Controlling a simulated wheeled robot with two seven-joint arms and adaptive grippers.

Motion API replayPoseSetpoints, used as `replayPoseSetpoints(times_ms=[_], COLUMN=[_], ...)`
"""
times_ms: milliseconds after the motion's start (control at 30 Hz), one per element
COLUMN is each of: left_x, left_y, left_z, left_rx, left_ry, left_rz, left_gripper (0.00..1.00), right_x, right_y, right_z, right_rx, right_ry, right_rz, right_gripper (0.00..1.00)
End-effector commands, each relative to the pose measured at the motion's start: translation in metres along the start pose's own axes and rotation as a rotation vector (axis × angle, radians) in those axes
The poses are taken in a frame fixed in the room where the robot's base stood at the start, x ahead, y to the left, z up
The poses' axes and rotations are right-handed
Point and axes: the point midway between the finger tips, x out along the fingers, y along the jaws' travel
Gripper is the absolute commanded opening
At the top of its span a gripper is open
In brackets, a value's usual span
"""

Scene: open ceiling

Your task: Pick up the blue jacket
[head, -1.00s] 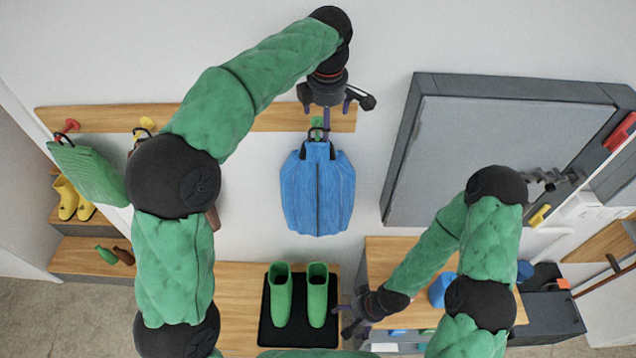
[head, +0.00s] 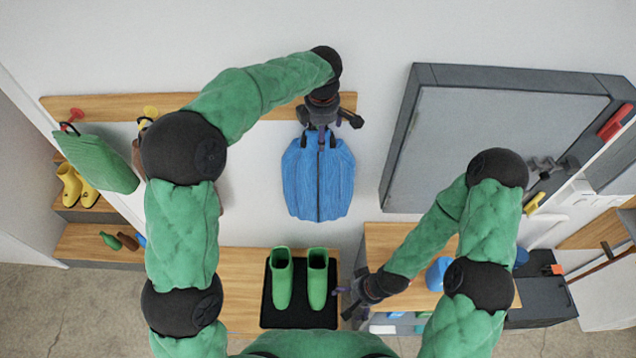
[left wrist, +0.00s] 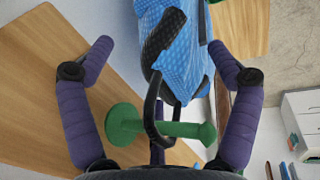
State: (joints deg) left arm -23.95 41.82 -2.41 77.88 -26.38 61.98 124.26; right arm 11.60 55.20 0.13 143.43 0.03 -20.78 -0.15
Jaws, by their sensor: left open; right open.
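The blue jacket (head: 318,182) hangs by a dark loop from a green peg (left wrist: 180,128) on the wooden wall rail. The jacket's top and dark straps also show in the left wrist view (left wrist: 178,62). My left gripper (head: 322,132) is at the top of the jacket, in front of the peg. In the left wrist view its open purple fingers (left wrist: 160,68) stand on either side of the peg and loop, apart from both. My right gripper (head: 352,300) is open and empty, low beside the green boots.
Green boots (head: 300,280) stand on a black mat (head: 299,319) on the wooden bench (head: 243,290). A green jacket (head: 97,160) hangs at the left of the rail (head: 265,108). A large grey cabinet (head: 495,150) is at the right. The wall below the blue jacket is clear.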

Motion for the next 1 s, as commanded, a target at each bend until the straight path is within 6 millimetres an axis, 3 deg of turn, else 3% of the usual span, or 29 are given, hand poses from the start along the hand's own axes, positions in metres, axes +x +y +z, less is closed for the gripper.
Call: replayPoseSetpoints(times_ms=[267,533,1000], left_x=[0.003,0.004,-0.007], left_y=[0.000,0.000,0.003], left_z=[0.000,0.000,0.000], left_rx=[0.000,0.000,-0.001], left_ry=[-0.001,0.000,-0.002], left_rz=[0.002,0.000,0.004], left_gripper=[0.89,0.16,0.15], right_x=[0.000,0.000,0.005], right_y=[0.000,0.000,0.002], right_z=[0.000,0.000,0.000], right_rx=[0.000,0.000,0.000], right_ry=[0.000,0.000,0.000], right_rz=[0.000,0.000,0.000], right_gripper=[1.00,1.00,1.00])
